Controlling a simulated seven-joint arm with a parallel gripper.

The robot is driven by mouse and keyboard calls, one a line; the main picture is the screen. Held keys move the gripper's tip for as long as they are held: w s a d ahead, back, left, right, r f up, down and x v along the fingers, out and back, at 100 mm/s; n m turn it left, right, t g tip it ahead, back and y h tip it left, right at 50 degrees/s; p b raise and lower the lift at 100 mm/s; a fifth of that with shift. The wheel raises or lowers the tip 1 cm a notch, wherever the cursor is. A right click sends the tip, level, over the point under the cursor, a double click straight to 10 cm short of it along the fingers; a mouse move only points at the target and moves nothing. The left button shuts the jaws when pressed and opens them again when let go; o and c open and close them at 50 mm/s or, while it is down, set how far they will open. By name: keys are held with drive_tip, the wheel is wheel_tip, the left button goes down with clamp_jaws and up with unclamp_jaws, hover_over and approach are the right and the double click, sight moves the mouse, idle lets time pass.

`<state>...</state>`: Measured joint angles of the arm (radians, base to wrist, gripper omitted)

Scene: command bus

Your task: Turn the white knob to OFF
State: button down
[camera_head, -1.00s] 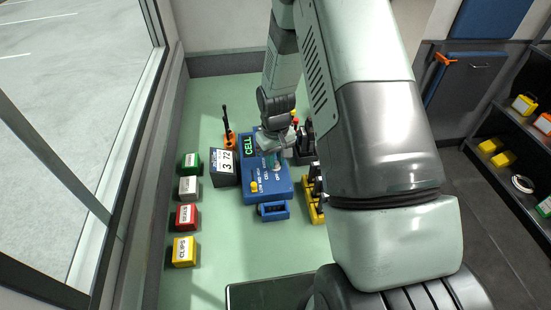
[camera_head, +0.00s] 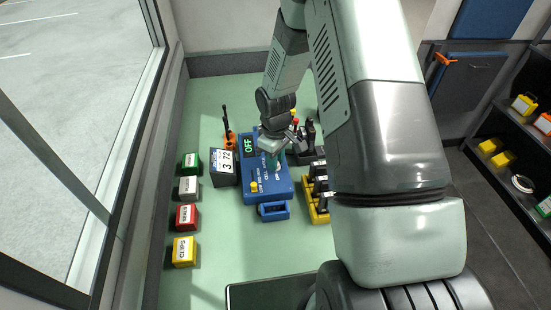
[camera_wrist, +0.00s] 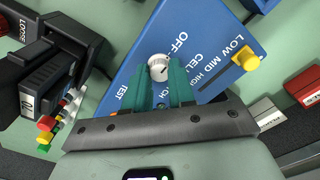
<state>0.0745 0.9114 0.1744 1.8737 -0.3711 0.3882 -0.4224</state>
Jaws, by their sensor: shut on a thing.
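The blue box (camera_head: 272,182) lies on the green counter. Its small screen (camera_head: 249,146) reads OFF in green. My gripper (camera_head: 273,163) reaches down onto the box from above and hides the knob in the head view. In the wrist view the white knob (camera_wrist: 158,68) sits between the teal fingertips of my gripper (camera_wrist: 161,80), which are shut on it. Printed words around the knob include OFF, CELL and TEST; the fingers hide part of them. A dark pointer mark shows on the knob, but its exact direction is hard to tell.
A yellow slider (camera_wrist: 246,59) sits beside LOW, MID and HIGH on the box. A dark block marked 3 12 (camera_head: 223,167) stands left of the box. A yellow rack (camera_head: 316,208) of black items stands right. Several small coloured boxes (camera_head: 186,217) line the window side.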

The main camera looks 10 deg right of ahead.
drive_tip(key=c, duration=0.9)
unclamp_jaws()
drive_tip(key=shift+c, duration=0.2)
drive_tip(key=shift+r, duration=0.1)
wheel_tip(320, 180, up, 11)
drive_tip(key=shift+f, duration=0.2)
